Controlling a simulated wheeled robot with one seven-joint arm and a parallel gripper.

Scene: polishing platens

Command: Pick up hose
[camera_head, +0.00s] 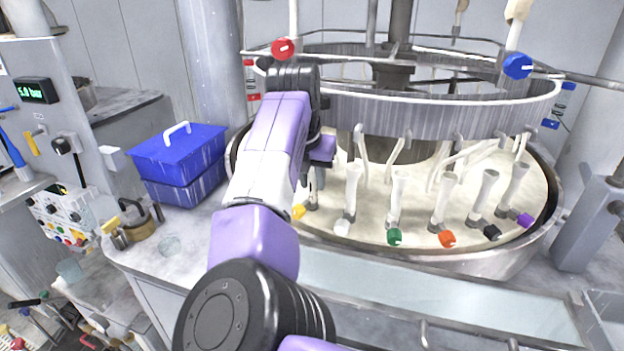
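Several white tubes that look like hoses stand along the front of the round platen basin (345,256). Their lower ends carry coloured tips: a white-tipped tube (352,192), a green-tipped tube (397,203), an orange-tipped tube (444,205), a black-tipped tube (487,195) and a purple-tipped tube (515,188). A yellow tip (299,212) shows at the left, its tube mostly hidden behind my arm. My gripper (320,152) is at the basin's left side, near the yellow-tipped tube. Its fingers are mostly hidden, so I cannot tell whether it holds anything.
A grey ring (440,115) and rails with a red knob (283,48) and a blue knob (517,66) hang over the basin. A blue lidded box (180,160) stands on the left counter.

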